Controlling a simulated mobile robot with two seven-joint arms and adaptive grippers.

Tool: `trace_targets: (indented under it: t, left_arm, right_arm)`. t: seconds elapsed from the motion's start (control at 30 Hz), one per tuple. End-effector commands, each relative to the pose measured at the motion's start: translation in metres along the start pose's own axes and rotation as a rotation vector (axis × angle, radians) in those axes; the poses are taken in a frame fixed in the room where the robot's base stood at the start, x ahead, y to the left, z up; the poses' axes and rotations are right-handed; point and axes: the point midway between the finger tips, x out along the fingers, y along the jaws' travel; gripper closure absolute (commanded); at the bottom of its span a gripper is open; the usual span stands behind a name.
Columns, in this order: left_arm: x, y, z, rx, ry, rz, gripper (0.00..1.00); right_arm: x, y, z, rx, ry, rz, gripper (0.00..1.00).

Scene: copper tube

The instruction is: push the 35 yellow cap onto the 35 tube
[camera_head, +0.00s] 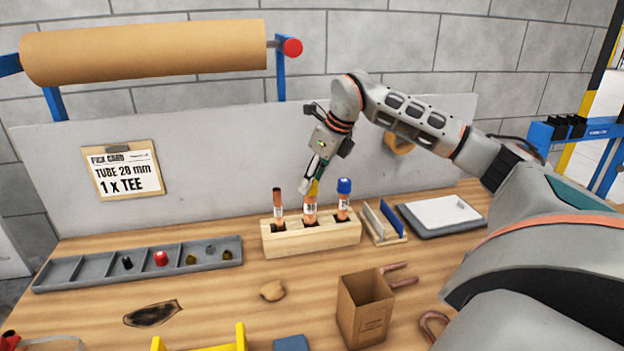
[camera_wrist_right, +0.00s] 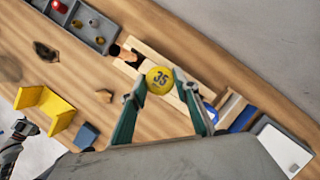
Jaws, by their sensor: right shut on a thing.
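The yellow cap (camera_wrist_right: 160,80), marked 35, sits between the fingertips of my right gripper (camera_wrist_right: 158,82), which is shut on it. In the head view my right gripper (camera_head: 315,182) points down with the yellow cap (camera_head: 313,188) at the top of the middle tube (camera_head: 310,207). This copper-coloured tube has a white label and stands upright in the wooden block (camera_head: 310,241). The cap looks in line with the tube; I cannot tell how far it is seated. What seems to be my left gripper (camera_wrist_right: 24,128) shows partly in the wrist view, its jaws unclear.
An uncapped tube (camera_head: 278,203) stands left in the block and a blue-capped tube (camera_head: 344,200) right. A grey compartment tray (camera_head: 75,271) holds a red cap (camera_head: 160,258) and small parts. A cardboard box (camera_head: 362,312) stands in front. A slotted wooden holder (camera_head: 384,226) is close right.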

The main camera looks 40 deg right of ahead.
Motion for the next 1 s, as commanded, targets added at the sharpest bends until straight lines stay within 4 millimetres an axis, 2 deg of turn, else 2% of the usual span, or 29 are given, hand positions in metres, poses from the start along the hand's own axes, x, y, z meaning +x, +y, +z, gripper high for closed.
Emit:
trace_targets:
  t: [0.23, 0.27, 0.3, 0.33, 0.73, 0.87, 1.0]
  left_arm:
    - [0.001, 0.000, 0.002, 0.000, 0.000, 0.000, 0.56]
    - [0.001, 0.000, 0.002, 0.000, -0.001, 0.000, 0.56]
    - [0.001, 0.000, 0.002, 0.000, -0.001, 0.000, 0.56]
    - [0.001, 0.000, 0.002, 0.000, -0.001, 0.000, 0.56]
    - [0.001, 0.000, 0.003, 0.001, -0.003, 0.000, 0.56]
    - [0.001, 0.000, 0.003, 0.001, -0.002, 0.000, 0.56]
    - [0.001, 0.000, 0.002, 0.000, -0.001, 0.000, 0.56]
  right_arm:
    - [0.005, 0.000, -0.003, 0.000, 0.001, 0.000, 0.78]
    - [0.005, 0.000, -0.002, 0.000, 0.001, 0.000, 0.62]
    - [0.005, 0.000, -0.002, 0.000, 0.001, 0.000, 0.52]
    - [0.005, 0.000, -0.002, 0.000, 0.001, 0.000, 0.50]
    - [0.000, 0.000, -0.002, 0.000, -0.001, -0.001, 0.50]
    - [-0.017, -0.001, -0.001, 0.001, -0.003, -0.002, 0.50]
    - [-0.045, -0.001, -0.001, 0.000, -0.004, -0.002, 0.50]
